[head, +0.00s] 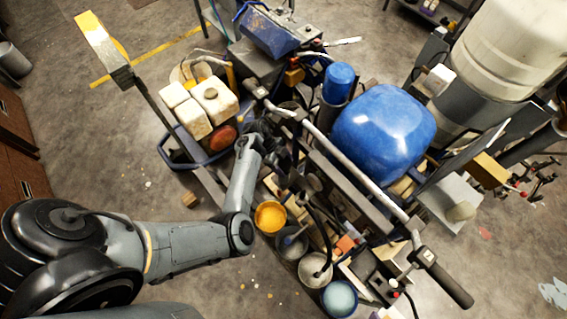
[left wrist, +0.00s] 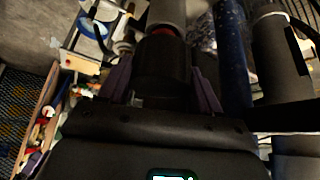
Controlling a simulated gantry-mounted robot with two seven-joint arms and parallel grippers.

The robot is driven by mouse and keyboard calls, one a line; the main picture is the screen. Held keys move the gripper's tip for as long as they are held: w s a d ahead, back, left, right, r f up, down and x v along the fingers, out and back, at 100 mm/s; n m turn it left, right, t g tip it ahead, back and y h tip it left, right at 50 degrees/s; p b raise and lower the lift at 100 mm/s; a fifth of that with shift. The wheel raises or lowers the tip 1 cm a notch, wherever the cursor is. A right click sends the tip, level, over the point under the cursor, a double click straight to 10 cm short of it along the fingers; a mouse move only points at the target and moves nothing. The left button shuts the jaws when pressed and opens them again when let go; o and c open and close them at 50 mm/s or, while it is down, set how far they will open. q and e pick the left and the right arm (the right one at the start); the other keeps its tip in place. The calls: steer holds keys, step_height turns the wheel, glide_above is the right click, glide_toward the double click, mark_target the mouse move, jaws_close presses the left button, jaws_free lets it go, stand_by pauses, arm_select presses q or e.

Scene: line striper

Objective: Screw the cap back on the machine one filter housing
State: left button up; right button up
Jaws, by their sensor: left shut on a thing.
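My left gripper (head: 268,130) reaches into the striping machine near its handlebar in the head view. In the left wrist view its two purple-grey fingers (left wrist: 163,85) stand on either side of a dark cylindrical cap (left wrist: 162,66), and they are shut on it. A grey cylinder (left wrist: 166,13), seemingly the filter housing, lies in line beyond the cap. A narrow red band shows at their junction; I cannot tell how far the cap is threaded. In the head view the cap and housing are hidden or too dark to make out. My right gripper is not in view.
Open floor (head: 70,160) lies left.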

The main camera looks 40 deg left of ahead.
arm_select(q)
steer(key=shift+f+b, duration=0.35)
steer(key=shift+f, duration=0.55)
stand_by(0.3)
stand_by(0.4)
steer(key=shift+f, duration=0.4)
stand_by(0.4)
steer(key=shift+f, duration=0.4)
stand_by(0.8)
steer(key=o, duration=1.2)
steer(key=shift+c, duration=0.2)
steer(key=shift+c, duration=0.6)
